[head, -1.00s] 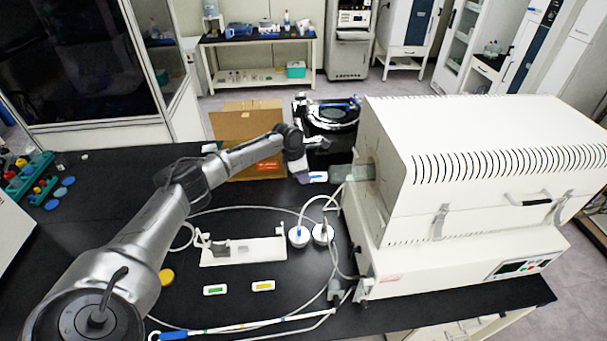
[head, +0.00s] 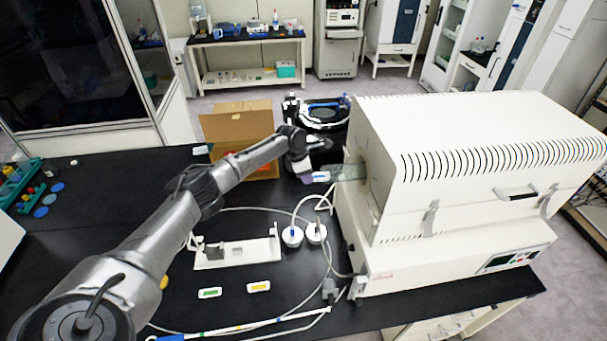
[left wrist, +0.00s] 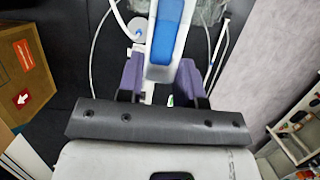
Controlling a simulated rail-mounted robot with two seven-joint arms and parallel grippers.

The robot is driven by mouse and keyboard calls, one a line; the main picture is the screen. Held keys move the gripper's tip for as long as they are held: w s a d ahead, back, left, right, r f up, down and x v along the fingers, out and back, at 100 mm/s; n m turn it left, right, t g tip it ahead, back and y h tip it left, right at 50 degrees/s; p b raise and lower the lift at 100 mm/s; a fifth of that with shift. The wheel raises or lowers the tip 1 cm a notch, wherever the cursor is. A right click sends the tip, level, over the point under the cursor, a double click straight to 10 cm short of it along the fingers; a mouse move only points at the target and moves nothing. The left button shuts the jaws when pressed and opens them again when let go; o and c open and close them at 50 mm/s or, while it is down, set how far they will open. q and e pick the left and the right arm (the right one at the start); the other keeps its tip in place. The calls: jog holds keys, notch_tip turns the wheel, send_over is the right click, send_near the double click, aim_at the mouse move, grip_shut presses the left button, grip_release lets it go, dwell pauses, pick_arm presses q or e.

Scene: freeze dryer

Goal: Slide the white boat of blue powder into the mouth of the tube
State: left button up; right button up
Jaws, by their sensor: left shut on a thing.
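My left gripper (head: 308,174) is shut on the white boat (head: 321,176), which holds blue powder. In the left wrist view the gripper's purple fingers (left wrist: 160,80) pinch the boat (left wrist: 150,68), and the blue powder fills its far part. The clear glass tube (head: 350,173) sticks out from the left side of the white furnace. The boat's far end is at the tube's mouth; I cannot tell whether its tip is inside. The glass shows faintly beyond the boat in the left wrist view (left wrist: 205,14). My right gripper is not in view.
The white furnace (head: 470,150) fills the right of the black bench. A cardboard box (head: 238,125) stands behind my left arm. A white stand (head: 238,256), two round white fittings with hoses (head: 291,236) and labelled tags (head: 209,293) lie in front.

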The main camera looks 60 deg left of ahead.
pick_arm(q)
jog(key=shift+w+d, duration=0.15)
jog(key=shift+w, duration=0.1)
dwell(0.5)
jog(key=shift+w+d, duration=0.4)
jog(key=shift+w, duration=0.4)
jog(key=o, duration=0.8)
jog(key=shift+o, duration=0.2)
jog(key=shift+r, duration=0.1)
jog(key=shift+r+p, duration=0.25)
jog(key=shift+p, duration=0.05)
jog(key=shift+r+p, duration=1.05)
jog(key=shift+p, duration=0.2)
jog(key=shift+s+a, duration=0.1)
